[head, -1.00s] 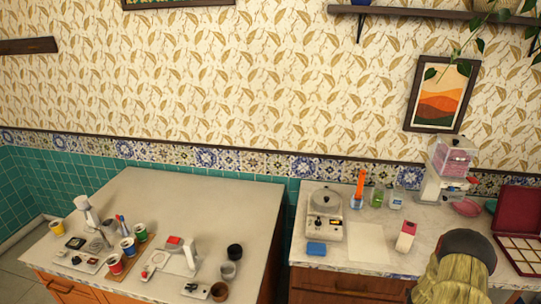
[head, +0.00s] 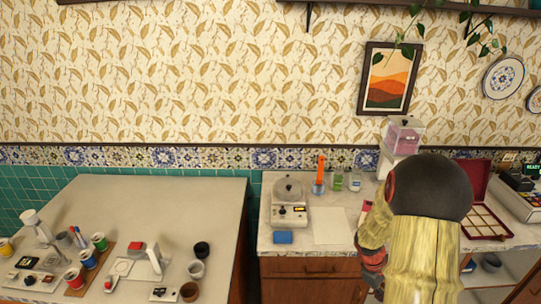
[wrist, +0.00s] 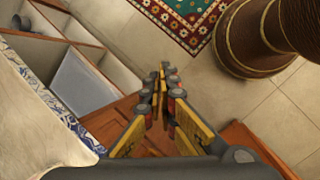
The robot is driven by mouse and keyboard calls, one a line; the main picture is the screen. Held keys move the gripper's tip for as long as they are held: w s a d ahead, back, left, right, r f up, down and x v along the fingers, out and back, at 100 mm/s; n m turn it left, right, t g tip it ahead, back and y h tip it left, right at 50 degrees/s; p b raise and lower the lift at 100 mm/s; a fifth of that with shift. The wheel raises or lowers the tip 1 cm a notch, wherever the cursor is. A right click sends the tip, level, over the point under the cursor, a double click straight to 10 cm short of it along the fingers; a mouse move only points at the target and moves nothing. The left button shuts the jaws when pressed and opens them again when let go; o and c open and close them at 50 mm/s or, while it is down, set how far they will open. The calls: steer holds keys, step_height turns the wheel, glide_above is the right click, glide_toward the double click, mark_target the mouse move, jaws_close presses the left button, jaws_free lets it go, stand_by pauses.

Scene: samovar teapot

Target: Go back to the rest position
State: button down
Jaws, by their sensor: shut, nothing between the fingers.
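My gripper (wrist: 162,85) is in the middle of the wrist view, with its fingers together and nothing between them. It points down past the counter edge toward the tiled floor. In the head view my arm stands at the lower right, in front of the right counter (head: 328,226). The gripper's fingertips cannot be made out there. No task object is held.
On the right counter stand a white appliance with a round lid (head: 289,205), a blue sponge (head: 283,237), an orange bottle (head: 319,175) and a dark red box (head: 474,178). The left counter (head: 160,210) holds cups. A patterned rug (wrist: 185,20) lies on the floor.

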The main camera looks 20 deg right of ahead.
steer(key=s+a+r+m+t+y+b, duration=0.1)
steer(key=a+r+t, duration=0.3)
steer(key=a+r, duration=1)
steer(key=s+a+r+m+t+y+b, duration=0.1)
steer(key=a+r+t, duration=0.3)
steer(key=a+r, duration=1)
steer(key=s+a+m+y, duration=0.1)
steer(key=a, duration=0.7)
steer(key=shift+s+a+r+m+b, duration=0.15)
steer(key=shift+s+r+m+b, duration=0.15)
steer(key=shift+s+b, duration=0.1)
